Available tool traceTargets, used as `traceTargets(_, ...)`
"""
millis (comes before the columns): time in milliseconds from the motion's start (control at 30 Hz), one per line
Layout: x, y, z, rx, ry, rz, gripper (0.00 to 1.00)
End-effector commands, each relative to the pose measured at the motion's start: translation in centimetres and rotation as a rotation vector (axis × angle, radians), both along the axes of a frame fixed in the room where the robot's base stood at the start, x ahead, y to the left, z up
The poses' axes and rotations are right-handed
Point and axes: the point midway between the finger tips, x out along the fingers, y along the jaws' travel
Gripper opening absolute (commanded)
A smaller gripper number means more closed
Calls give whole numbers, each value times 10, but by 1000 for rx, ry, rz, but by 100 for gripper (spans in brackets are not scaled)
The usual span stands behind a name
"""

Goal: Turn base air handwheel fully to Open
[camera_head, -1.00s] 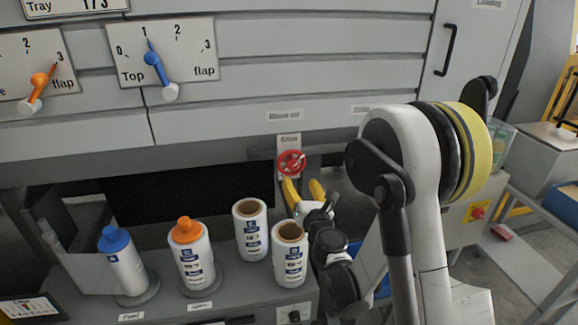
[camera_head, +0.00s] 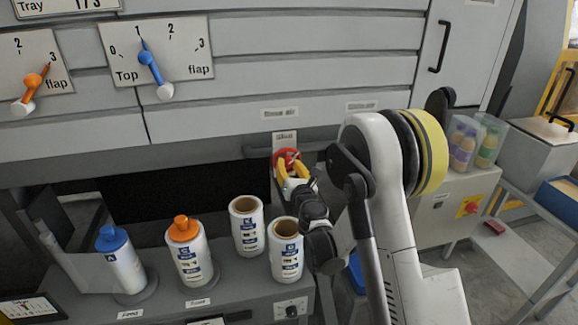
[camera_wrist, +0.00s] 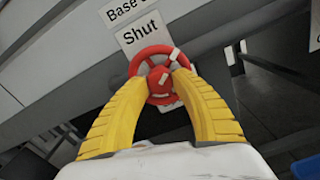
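The base air handwheel (camera_head: 288,155) is a small red wheel on a grey plate below the machine's lower panel. In the wrist view the red handwheel (camera_wrist: 152,54) is just under a label reading "Base" and "Shut". Its round hub shows between my fingertips. My gripper (camera_wrist: 161,77) has two yellow fingers, parted, reaching over the lower part of the wheel on either side of the hub. In the head view my gripper (camera_head: 292,168) is right at the wheel and covers its lower part. I cannot tell whether the fingers touch the wheel.
Below stand two white cylinders with brown tops (camera_head: 285,228), an orange-capped bottle (camera_head: 188,250) and a blue-capped bottle (camera_head: 120,262) on a grey bench. Dials with a blue lever (camera_head: 152,68) and an orange lever (camera_head: 34,82) are at upper left. A control box (camera_head: 455,208) stands at right.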

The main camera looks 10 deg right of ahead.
Motion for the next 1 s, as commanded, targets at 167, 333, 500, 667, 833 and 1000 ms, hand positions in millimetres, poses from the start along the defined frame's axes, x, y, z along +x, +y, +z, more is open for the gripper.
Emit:
traceTargets(167, 0, 0, 0, 1, 0, 0, 1)
traceTargets(333, 0, 0, 0, 25, 0, 0, 1)
traceTargets(500, 0, 0, -1, 95, 0, 0, 1)
traceTargets(667, 0, 0, -1, 208, 0, 0, 1)
traceTargets(833, 0, 0, -2, 365, 0, 0, 1)
traceTargets(1000, 0, 0, -1, 527, 0, 0, 1)
